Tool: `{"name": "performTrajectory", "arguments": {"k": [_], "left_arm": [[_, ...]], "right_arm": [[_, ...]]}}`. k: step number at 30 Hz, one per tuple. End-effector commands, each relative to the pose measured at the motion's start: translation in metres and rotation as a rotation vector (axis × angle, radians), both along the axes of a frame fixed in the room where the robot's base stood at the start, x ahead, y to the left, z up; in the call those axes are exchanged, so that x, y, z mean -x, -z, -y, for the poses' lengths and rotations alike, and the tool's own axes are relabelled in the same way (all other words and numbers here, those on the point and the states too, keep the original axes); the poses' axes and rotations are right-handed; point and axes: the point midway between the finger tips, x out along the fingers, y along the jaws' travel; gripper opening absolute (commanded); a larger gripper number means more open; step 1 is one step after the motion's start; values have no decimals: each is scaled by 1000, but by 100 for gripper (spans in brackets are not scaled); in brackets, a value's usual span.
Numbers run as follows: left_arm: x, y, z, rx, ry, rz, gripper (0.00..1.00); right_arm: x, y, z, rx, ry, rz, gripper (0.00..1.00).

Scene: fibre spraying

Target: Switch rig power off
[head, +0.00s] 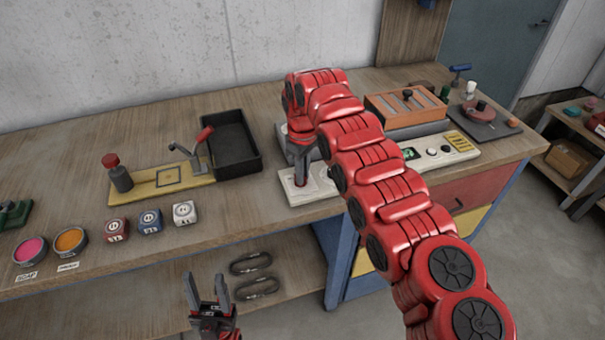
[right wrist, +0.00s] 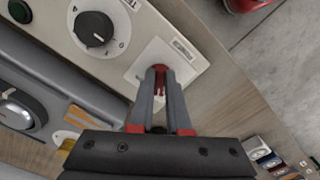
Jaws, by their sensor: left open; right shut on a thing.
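The cream control panel of the rig (head: 460,147) runs along the front of the bench at the right. At its left end is a pale square switch plate (right wrist: 140,75) with a label too small to read. My right gripper (head: 301,180) points down over this plate. In the right wrist view its fingers (right wrist: 160,78) are shut on a small red switch (right wrist: 158,68), mostly hidden between the fingertips; its position cannot be told. A black rotary knob (right wrist: 95,29) sits on the panel beside the plate. My left gripper (head: 207,290) is open and empty, low in front of the bench.
A black tray (head: 252,158) and a yellow board with a red-handled clamp (head: 160,185) stand left of the panel. Several labelled cubes (head: 150,221) and two dye pots (head: 70,240) are nearer the left front. My right arm hides part of the panel.

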Motion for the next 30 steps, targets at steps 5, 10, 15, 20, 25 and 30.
{"name": "performTrajectory", "arguments": {"k": [5,10,15,20,25,30], "left_arm": [[0,0,0,0,0,0,50],[0,0,0,0,0,0,50],[0,0,0,0,0,0,50],[0,0,0,0,0,0,50],[0,1,0,0,0,0,50],[0,4,0,0,0,0,50]], "right_arm": [[0,0,0,0,-3,0,0],[0,0,0,1,-3,1,0],[0,0,0,0,-2,0,45],[0,0,0,0,-1,0,45],[0,-2,0,1,-1,1,45],[-1,-24,-1,0,-2,7,45]]}}
